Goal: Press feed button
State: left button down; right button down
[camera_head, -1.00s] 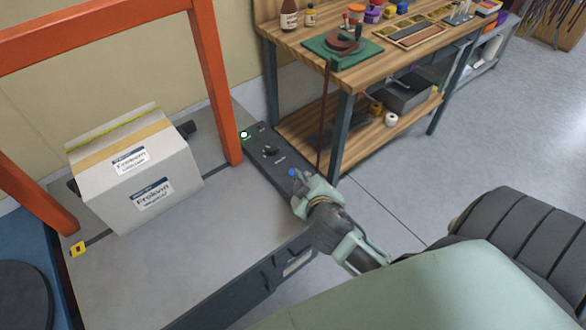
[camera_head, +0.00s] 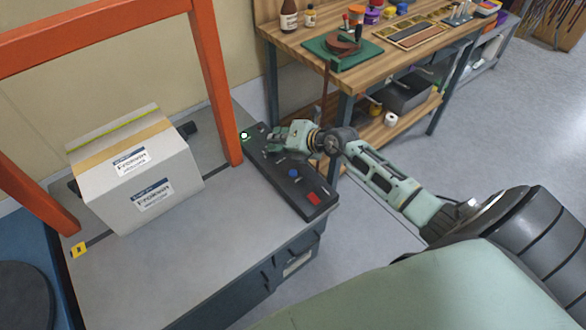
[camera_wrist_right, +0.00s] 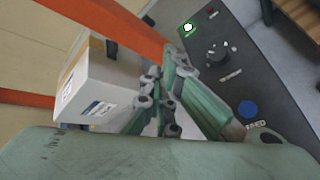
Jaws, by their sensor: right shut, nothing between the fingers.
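The dark control panel (camera_head: 300,192) lies along the right edge of the grey machine top. It carries a blue button (camera_head: 293,173), a red button (camera_head: 314,198) and a lit green button (camera_head: 244,135). In the right wrist view, the blue button (camera_wrist_right: 248,109) has a label beside it that appears to read FEED. A black knob (camera_wrist_right: 217,55) sits between the blue and green buttons. My right gripper (camera_head: 272,143) is shut and empty, over the panel's far half near the knob, which it partly hides in the head view. The blue button is uncovered. My left gripper is out of view.
A white carton (camera_head: 135,165) stands on the machine top (camera_head: 190,265) beneath an orange frame (camera_head: 217,85). A wooden workbench (camera_head: 400,55) with tools stands behind the panel, close to my right arm. The near part of the machine top is clear.

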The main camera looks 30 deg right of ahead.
jog(key=s+d+f+g+h, duration=0.1)
jog(key=d+f+g+h, duration=0.1)
jog(key=d, duration=0.4)
jog(key=shift+d+f+n, duration=0.3)
jog(key=shift+f, duration=0.6)
jog(key=shift+s, duration=0.1)
jog(key=b, duration=0.8)
send_over(296, 170)
jog(key=f, duration=0.8)
jog(key=shift+w+d, duration=0.15)
jog(key=shift+w, duration=0.1)
jog(key=shift+f, duration=0.4)
jog(key=shift+f, duration=0.4)
